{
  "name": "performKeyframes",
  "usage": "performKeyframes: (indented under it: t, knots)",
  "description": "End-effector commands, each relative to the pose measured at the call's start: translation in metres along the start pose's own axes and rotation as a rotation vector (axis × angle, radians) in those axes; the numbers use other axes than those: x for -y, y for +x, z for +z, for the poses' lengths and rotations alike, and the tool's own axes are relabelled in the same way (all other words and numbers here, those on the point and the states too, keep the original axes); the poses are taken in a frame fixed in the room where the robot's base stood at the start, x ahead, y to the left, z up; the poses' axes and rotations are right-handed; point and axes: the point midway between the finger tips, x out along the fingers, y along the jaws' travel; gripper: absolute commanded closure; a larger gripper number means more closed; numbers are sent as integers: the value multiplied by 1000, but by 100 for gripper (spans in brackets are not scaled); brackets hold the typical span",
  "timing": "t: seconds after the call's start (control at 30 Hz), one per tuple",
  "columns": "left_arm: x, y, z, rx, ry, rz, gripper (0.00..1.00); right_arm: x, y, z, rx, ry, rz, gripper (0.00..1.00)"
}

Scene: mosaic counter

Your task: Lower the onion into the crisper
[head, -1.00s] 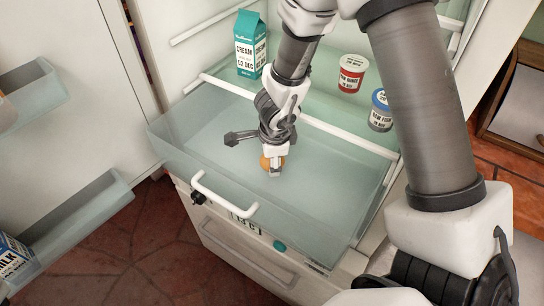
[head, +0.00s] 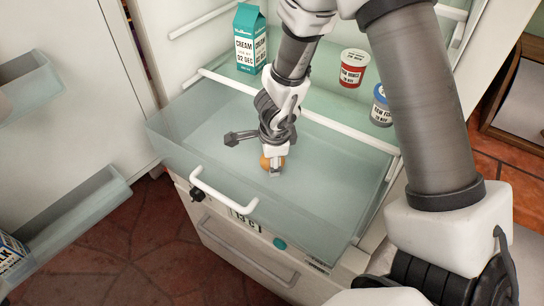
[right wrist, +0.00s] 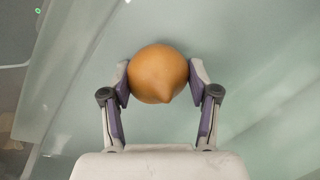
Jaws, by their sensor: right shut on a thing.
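The onion (right wrist: 158,74) is round and orange-brown with a pointed tip. My right gripper (right wrist: 160,82) is shut on it, one finger on each side. In the head view the onion (head: 266,162) shows partly behind the gripper (head: 272,166). The crisper (head: 330,190) is a pulled-out, pale see-through drawer with a white handle. The onion and gripper are over its interior, left of the middle. I cannot tell whether the onion touches the drawer floor. My left gripper is not in view.
A cream carton (head: 250,40), a red-labelled tub (head: 353,68) and a blue-labelled tub (head: 381,106) stand on the shelf behind the crisper. The open fridge door with bins (head: 75,215) is at left. The crisper's right part is empty.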

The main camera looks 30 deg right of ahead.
Motion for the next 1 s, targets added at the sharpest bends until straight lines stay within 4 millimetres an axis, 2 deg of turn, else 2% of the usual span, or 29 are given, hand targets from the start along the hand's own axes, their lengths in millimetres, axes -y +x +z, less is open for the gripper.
performKeyframes:
  t: [0.2, 0.23, 0.3, 0.73, 1.0]
  knots:
    - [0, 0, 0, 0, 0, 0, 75, 0, 0, 0, 0, 0, 0, 78]
    - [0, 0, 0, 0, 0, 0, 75, 0, 0, 0, 0, 0, 0, 36]
    - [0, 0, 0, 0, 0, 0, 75, 0, 0, 0, 0, 0, 0, 12]
    - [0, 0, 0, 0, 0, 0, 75, 0, -3, 0, -1, 0, -1, 11]
    - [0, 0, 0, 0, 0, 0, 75, 0, -34, 0, 2, 3, -3, 11]
